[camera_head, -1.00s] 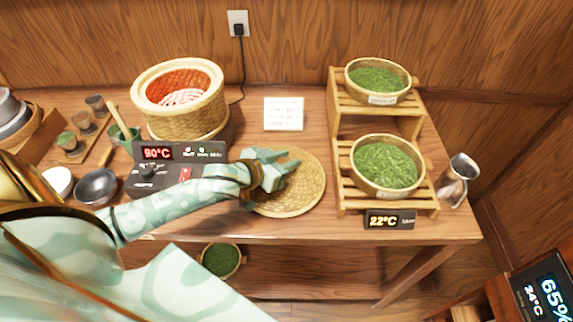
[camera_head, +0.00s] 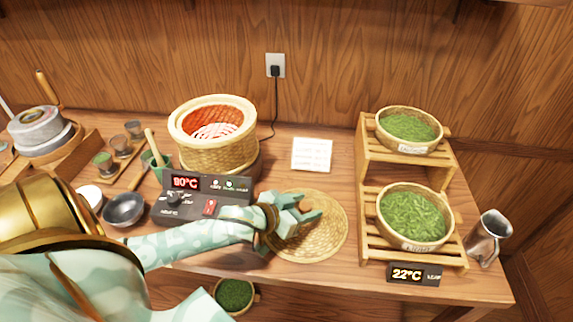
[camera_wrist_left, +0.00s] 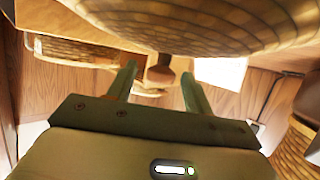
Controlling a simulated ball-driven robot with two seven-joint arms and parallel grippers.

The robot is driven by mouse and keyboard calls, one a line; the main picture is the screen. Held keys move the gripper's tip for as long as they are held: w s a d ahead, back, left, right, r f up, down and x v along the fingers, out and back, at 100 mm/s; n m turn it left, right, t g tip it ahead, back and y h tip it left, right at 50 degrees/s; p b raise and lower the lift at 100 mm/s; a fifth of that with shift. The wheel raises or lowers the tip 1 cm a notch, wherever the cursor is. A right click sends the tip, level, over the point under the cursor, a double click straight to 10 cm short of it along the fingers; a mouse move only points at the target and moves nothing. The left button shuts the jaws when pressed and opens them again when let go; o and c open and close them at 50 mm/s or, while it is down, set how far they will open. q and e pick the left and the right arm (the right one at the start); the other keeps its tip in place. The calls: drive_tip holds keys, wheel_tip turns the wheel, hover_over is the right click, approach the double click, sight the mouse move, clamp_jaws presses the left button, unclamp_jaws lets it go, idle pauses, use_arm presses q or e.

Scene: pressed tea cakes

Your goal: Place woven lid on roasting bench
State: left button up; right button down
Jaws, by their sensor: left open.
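The woven lid (camera_head: 325,238) is a round, tan disc that appears to lie flat on the wooden roasting bench (camera_head: 345,277), between the control box and the racks. My left gripper (camera_head: 305,207) is open over the lid's upper left part and hides some of it. In the left wrist view the lid's weave (camera_wrist_left: 205,25) fills the top, and the two fingers (camera_wrist_left: 157,78) stand apart. A small brown piece shows between them; I cannot tell what it is or whether the fingers touch the lid. My right gripper is not in view.
The open roasting basket (camera_head: 215,155) stands behind the control box (camera_head: 185,210), which reads 90°C. A white card (camera_head: 312,155) lies behind the lid. Wooden racks with bowls of green leaves (camera_head: 415,216) and a metal jug (camera_head: 487,238) are at the right. Bowls and cups crowd the left.

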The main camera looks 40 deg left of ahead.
use_arm(q)
drive_tip(key=p+v, duration=0.2)
drive_tip(key=v, duration=0.8)
